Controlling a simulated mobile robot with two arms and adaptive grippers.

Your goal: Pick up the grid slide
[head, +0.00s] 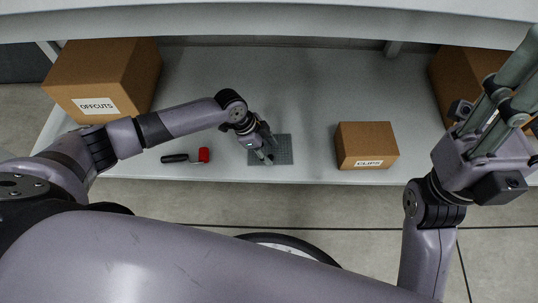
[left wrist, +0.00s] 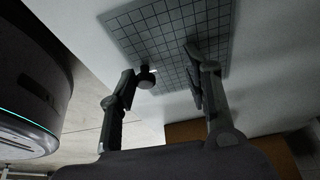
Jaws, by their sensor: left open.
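The grid slide is a flat grey plate with dark square grid lines; it lies on the light bench surface (head: 330,85) near its front edge. Its bare part shows right of my left gripper in the head view (head: 284,150). It fills the top middle of the left wrist view (left wrist: 165,25).
A tool with a black handle and red head (head: 187,157) lies left of the slide. A small brown box labelled CLIPS (head: 366,139) stands to the right. A large OFFCUTS box (head: 115,75) stands at the left, another brown box (head: 458,75) at the right. An overhead beam (head: 270,22) crosses the top.

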